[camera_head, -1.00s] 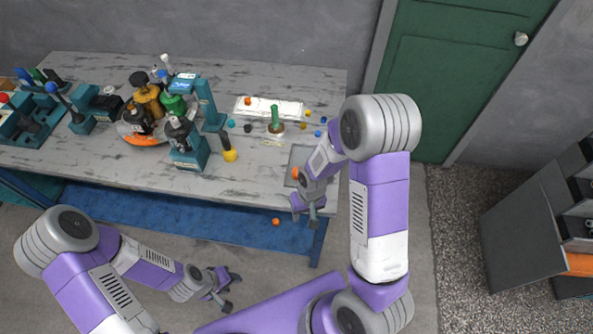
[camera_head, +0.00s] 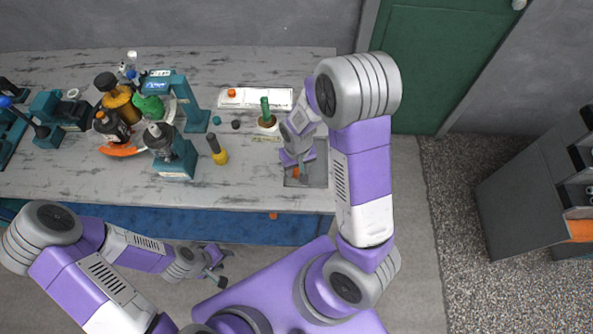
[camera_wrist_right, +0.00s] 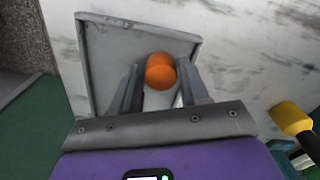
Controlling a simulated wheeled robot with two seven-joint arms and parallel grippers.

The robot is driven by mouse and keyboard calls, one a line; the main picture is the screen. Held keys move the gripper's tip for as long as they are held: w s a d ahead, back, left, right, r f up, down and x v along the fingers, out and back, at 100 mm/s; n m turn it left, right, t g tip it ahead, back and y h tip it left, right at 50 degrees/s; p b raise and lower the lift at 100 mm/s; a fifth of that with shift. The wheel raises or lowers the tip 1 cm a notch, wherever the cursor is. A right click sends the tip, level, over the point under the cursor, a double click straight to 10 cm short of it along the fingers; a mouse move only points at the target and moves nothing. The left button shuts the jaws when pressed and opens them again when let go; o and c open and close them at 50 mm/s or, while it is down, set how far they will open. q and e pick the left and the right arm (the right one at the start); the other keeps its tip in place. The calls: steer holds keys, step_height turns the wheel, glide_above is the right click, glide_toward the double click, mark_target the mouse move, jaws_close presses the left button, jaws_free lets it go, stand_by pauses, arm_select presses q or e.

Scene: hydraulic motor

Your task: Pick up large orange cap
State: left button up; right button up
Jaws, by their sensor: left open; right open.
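An orange cap (camera_wrist_right: 160,73) lies in a shallow grey tray (camera_wrist_right: 97,50) in the right wrist view. In the head view the cap (camera_head: 295,172) is a small orange spot in the tray (camera_head: 319,173), partly hidden by my right gripper. My right gripper (camera_wrist_right: 161,82) is open, with the cap at and between its fingertips; whether a finger touches it I cannot tell. The right gripper (camera_head: 299,165) points down over the tray in the head view. My left gripper (camera_head: 217,268) is open and empty, low in front of the table.
A second orange cap (camera_head: 231,92) sits on a white tray (camera_head: 265,97). A green-handled tool (camera_head: 265,108) and a yellow-tipped tool (camera_head: 219,152) stand left of the right gripper. Another orange piece (camera_head: 273,215) shows below the table's front edge. Teal fixtures crowd the table's left.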

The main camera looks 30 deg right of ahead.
steer(key=shift+f, duration=0.7)
steer(key=c, duration=0.6)
steer(key=shift+c, duration=0.2)
